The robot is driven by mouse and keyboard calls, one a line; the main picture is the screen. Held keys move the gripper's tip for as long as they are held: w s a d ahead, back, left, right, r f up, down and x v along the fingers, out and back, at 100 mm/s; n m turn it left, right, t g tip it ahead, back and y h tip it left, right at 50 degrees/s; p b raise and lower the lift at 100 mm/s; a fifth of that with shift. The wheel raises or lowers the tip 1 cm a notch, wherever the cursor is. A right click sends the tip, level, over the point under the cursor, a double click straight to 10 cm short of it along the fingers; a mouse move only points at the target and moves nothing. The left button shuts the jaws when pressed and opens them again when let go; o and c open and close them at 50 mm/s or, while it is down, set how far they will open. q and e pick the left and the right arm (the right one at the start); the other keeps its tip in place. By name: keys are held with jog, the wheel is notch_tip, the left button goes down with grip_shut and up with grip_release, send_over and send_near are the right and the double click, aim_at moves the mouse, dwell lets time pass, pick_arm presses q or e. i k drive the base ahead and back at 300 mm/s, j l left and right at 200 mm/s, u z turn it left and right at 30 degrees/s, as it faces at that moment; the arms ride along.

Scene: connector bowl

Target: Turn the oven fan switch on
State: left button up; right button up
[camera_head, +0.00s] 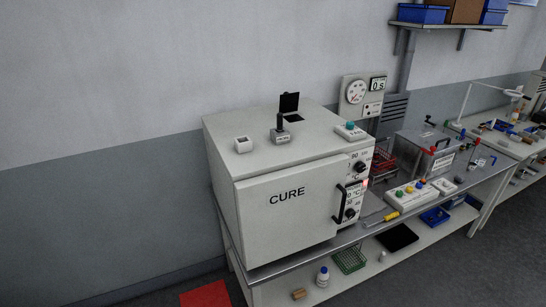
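The white oven (280,209), marked CURE on its shut front door, stands on a metal bench at the centre. Its right-hand panel (354,190) carries dark knobs, a display and a small red light. On its top are a small white box (243,145), a black upright lever on a labelled grey base (281,134), and a white box with a teal button (350,130). A black flap (289,102) stands raised at the back. Which of these is the fan switch I cannot tell; labels are too small. Neither gripper is in view.
A wall panel with a dial (356,91) hangs behind the oven. A button box (410,194), a yellow-handled tool (391,216) and a clear-sided box (424,152) stand to the right. The lower shelf holds a bottle (323,277) and a green rack (350,260). A red floor mat (206,296) lies front left.

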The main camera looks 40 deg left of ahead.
aim_at(350, 125)
jog(key=j+u, duration=0.25)
jog(key=u, duration=0.15)
jog(key=j+u, duration=0.25)
jog(key=u, duration=0.15)
jog(key=i+j+u, duration=0.15)
jog(key=u, duration=0.25)
